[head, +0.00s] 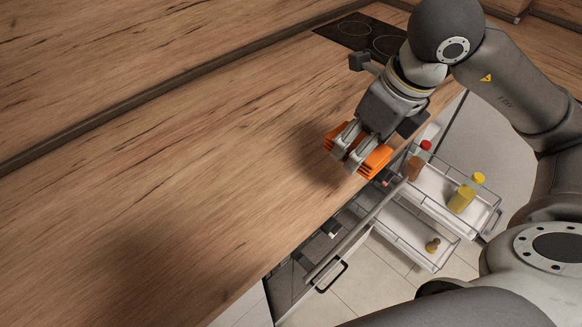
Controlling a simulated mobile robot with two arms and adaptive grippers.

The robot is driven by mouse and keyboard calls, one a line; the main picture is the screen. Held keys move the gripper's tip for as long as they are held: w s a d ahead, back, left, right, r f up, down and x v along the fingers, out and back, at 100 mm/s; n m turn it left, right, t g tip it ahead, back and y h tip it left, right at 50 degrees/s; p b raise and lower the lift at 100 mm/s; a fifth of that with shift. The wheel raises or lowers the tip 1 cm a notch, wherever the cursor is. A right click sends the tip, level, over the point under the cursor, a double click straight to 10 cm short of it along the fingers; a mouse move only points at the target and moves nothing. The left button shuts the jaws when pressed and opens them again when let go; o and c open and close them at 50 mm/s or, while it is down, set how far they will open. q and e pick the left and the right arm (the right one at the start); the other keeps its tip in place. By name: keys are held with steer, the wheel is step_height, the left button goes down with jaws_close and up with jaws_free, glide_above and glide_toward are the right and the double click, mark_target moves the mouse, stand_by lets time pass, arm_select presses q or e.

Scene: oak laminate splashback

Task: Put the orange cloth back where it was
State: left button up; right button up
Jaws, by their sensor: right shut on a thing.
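The orange cloth (376,160) is a folded, layered bundle held by my right gripper (348,158). The gripper's fingers are shut on its middle, and the cloth sticks out on both sides of them. The cloth is over the front edge of the wooden counter (200,170), near the pull-out rack. A dark shadow lies on the counter to its left; I cannot tell whether the cloth touches the counter. My left gripper is not in view.
A black hob (358,33) is set in the counter at the back. Below the front edge, a two-level wire pull-out rack (432,196) stands open, holding a yellow bottle (461,198), a red-capped bottle (414,165) and a small item (432,245). The left counter is clear.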

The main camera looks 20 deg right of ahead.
steer(key=shift+w+f, duration=0.1)
steer(key=shift+w, duration=0.1)
steer(key=w+a+f+p, duration=0.1)
steer(key=w+f+p, duration=0.15)
steer(key=w, duration=0.55)
glide_toward(305, 155)
steer(key=shift+p+x, duration=0.3)
steer(key=shift+x, duration=0.65)
steer(key=shift+w+a+f, duration=0.15)
steer(key=shift+w+f, duration=0.25)
steer(key=shift+f, duration=0.1)
steer(key=x, duration=0.1)
steer(key=p+x, duration=0.1)
steer(key=x, duration=0.1)
steer(key=shift+s+f, duration=0.2)
steer(key=shift+f, duration=0.05)
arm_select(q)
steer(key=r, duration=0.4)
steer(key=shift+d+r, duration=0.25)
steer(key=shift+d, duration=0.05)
arm_select(e)
steer(key=shift+f, duration=0.1)
